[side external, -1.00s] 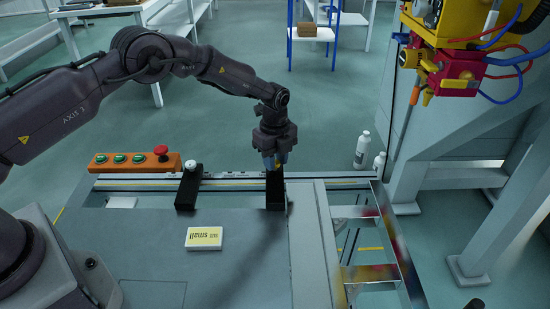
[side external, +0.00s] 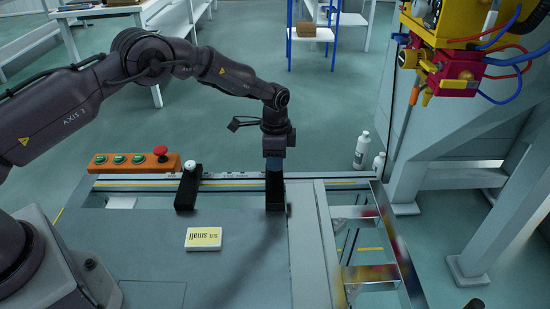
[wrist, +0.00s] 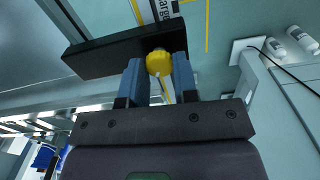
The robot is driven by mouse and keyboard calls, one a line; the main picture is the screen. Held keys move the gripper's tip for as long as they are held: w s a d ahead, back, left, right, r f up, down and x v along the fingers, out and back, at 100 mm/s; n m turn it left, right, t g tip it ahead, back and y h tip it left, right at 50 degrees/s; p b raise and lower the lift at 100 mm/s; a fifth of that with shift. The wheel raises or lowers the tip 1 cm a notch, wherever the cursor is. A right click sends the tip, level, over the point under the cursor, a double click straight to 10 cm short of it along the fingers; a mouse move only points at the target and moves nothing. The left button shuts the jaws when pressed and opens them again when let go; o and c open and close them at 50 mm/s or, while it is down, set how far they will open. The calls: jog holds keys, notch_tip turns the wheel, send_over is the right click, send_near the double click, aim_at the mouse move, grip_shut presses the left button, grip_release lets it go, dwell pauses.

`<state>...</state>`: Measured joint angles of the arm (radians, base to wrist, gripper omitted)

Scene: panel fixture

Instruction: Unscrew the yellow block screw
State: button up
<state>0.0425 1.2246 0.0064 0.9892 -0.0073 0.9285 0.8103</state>
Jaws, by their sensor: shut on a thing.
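The yellow screw (wrist: 159,63) has a round ribbed head and sits at the edge of a black block (wrist: 115,54) in the wrist view. My gripper (wrist: 157,67) has blue fingers on both sides of the screw head and is shut on it. In the side external view, my gripper (side external: 274,163) points straight down onto the top of the upright black block (side external: 275,193). The screw is hidden there behind the fingers.
A second black block (side external: 187,189) with a white knob (side external: 190,165) stands to the left on the rail. A box labelled "small" (side external: 204,239) lies on the grey panel (side external: 150,236). A button box (side external: 134,161) stands at the back left.

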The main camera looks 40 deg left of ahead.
jog(key=n, duration=0.7)
jog(key=shift+w, duration=0.1)
jog(key=n, duration=0.6)
jog(key=shift+a+n, duration=0.15)
jog(key=shift+n, duration=0.15)
jog(key=n, duration=0.6)
jog(key=shift+a, duration=0.1)
jog(key=n, duration=0.6)
jog(key=shift+a+n, duration=0.1)
jog(key=shift+n, duration=0.3)
jog(key=o, duration=0.9)
